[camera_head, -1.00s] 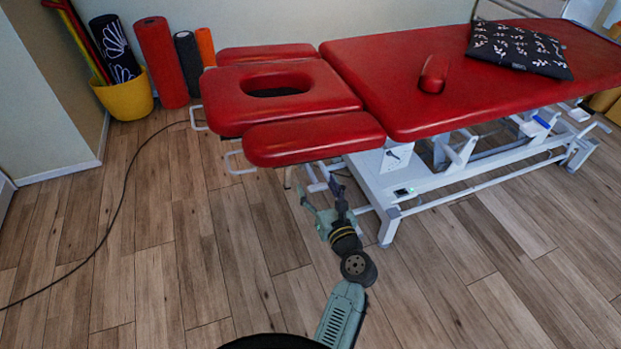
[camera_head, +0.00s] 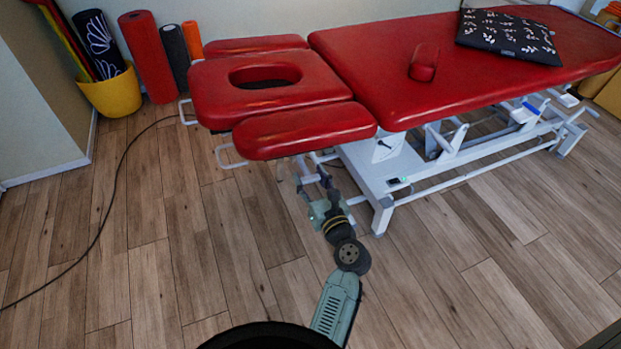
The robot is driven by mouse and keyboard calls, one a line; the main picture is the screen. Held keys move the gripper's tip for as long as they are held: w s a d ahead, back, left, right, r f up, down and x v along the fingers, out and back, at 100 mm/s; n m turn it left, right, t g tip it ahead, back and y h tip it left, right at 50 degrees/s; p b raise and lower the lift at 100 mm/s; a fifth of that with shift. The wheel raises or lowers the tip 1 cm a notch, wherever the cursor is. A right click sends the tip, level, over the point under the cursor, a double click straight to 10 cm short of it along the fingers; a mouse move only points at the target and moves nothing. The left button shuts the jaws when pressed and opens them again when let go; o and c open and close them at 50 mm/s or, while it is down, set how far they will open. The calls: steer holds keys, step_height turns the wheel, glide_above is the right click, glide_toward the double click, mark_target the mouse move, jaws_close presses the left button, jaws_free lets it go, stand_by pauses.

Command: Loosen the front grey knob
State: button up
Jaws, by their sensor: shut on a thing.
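My gripper (camera_head: 311,180) is at the end of my arm, below the front armrest (camera_head: 305,130) of the red treatment table (camera_head: 440,75). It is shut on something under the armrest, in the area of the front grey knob. The knob itself cannot be made out, because the fingers and the armrest's edge cover that spot. The table's head section has a red headrest (camera_head: 215,95) with an oval opening and a second armrest (camera_head: 255,45) on its far side.
A white frame leg (camera_head: 382,215) stands just right of my gripper. White wire handles (camera_head: 228,158) stick out at the left. A black cable (camera_head: 120,180) lies on the floor. A yellow bucket (camera_head: 112,97) and upright rolls (camera_head: 150,60) stand at the back left. The near floor is open.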

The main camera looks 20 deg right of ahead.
steer(key=shift+c, duration=0.7)
steer(key=shift+n, duration=0.3)
steer(key=n, duration=0.3)
steer(key=shift+a+n+b, duration=0.1)
steer(key=shift+n+b, duration=0.2)
steer(key=shift+b, duration=0.1)
steer(key=n+b, duration=0.1)
steer(key=n, duration=0.3)
steer(key=shift+f+n+b, duration=0.1)
steer(key=shift+n+b, duration=0.2)
steer(key=n+b, duration=0.3)
steer(key=n, duration=0.2)
steer(key=shift+n+b, duration=1.05)
steer(key=shift+n, duration=0.95)
